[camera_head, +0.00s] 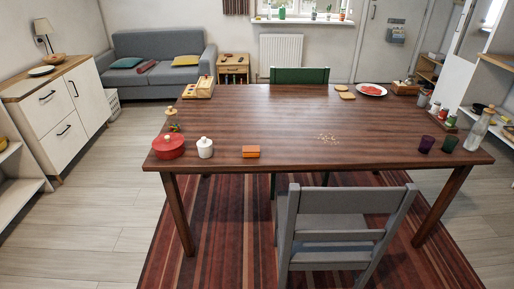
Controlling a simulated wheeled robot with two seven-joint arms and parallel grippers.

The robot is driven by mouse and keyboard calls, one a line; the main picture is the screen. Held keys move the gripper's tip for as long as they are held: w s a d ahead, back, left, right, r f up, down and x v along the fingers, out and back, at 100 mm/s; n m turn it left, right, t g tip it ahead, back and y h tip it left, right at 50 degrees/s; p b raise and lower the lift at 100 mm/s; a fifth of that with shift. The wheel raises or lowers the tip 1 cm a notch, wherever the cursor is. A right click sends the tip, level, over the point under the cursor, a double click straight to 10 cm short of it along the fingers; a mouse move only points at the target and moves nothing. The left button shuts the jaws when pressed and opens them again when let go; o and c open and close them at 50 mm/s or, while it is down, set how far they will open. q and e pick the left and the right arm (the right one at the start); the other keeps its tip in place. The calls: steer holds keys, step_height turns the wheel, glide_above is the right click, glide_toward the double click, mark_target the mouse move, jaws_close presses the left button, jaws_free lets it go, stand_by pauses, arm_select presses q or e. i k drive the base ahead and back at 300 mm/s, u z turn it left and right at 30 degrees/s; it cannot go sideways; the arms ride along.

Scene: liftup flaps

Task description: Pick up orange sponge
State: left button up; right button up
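The orange sponge (251,152) is a small block lying near the front edge of the wooden table (290,115), left of the table's middle. It lies flat, and nothing covers it. Neither my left gripper nor my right gripper shows in the head view, so their position relative to the sponge cannot be seen.
A white lidded jar (205,148) and a red pot (168,147) stand left of the sponge. Purple glasses (426,144) and a bottle (480,129) stand at the right end. A grey chair (338,225) stands before the table.

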mark_target(250, 151)
steer(key=z, duration=1.25)
steer(key=i, duration=0.9)
steer(key=u, duration=0.55)
